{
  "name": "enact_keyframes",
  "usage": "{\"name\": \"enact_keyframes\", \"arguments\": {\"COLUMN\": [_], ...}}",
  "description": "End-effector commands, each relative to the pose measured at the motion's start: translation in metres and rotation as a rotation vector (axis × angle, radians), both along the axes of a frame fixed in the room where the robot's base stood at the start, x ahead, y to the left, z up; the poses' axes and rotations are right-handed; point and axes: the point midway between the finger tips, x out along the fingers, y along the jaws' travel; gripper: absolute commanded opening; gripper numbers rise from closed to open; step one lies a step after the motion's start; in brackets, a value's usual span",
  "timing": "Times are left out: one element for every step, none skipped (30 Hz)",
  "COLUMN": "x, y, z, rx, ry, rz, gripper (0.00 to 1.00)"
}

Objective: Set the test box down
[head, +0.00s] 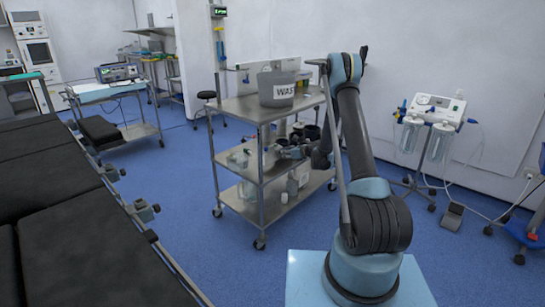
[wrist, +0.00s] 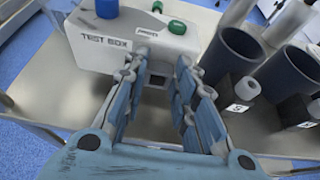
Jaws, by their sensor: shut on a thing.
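The test box (wrist: 95,45) is a white box labelled "TEST BOX", with a blue cap and a green cap on top. In the wrist view it is at the upper left and middle, over a metal shelf (wrist: 50,105). My gripper (wrist: 162,64) has its two blue-grey fingers at the box's right part and is shut on it. I cannot tell whether the box's underside touches the shelf. In the head view my gripper (head: 284,152) reaches in at the middle shelf of the steel cart (head: 262,113); the box is small and unclear there.
Dark blue cups (wrist: 230,52) and small black labelled containers (wrist: 238,92) stand close on the right of the gripper. A grey bin marked "WAS" (head: 277,88) stands on the cart's top. Bare shelf shows left of and below the box.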

Motion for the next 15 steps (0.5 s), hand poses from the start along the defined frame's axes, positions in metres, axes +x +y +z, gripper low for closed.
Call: {"name": "enact_keyframes", "arguments": {"x": [0.007,0.011,0.016,0.020,0.024,0.029,0.032,0.035,0.039,0.041,0.043,0.045,0.046,0.047,0.048], "y": [0.010,0.015,0.022,0.027,0.032,0.037,0.041,0.045,0.050,0.053,0.055,0.057,0.058,0.059,0.060], "z": [0.000,0.000,0.000,0.000,0.000,0.000,0.000,0.000,0.000,0.001,0.001,0.001,0.001,0.000,0.000], "rx": [0.001,0.000,0.000,0.000,0.000,0.000,0.000,0.000,0.002,0.002,0.001,0.001,0.001,0.001,0.000], "ry": [0.001,0.001,0.000,0.000,0.000,0.000,0.000,0.000,0.000,0.000,0.000,0.001,0.001,0.001,0.000], "rz": [0.003,0.002,0.001,0.002,0.002,0.002,0.001,0.001,0.001,0.001,0.000,0.000,0.000,0.000,-0.001], "gripper": [0.00,0.00,0.00,0.00,0.00,0.00,0.00,0.00,0.00,0.00,0.00,0.00,0.00,0.00,0.00]}}
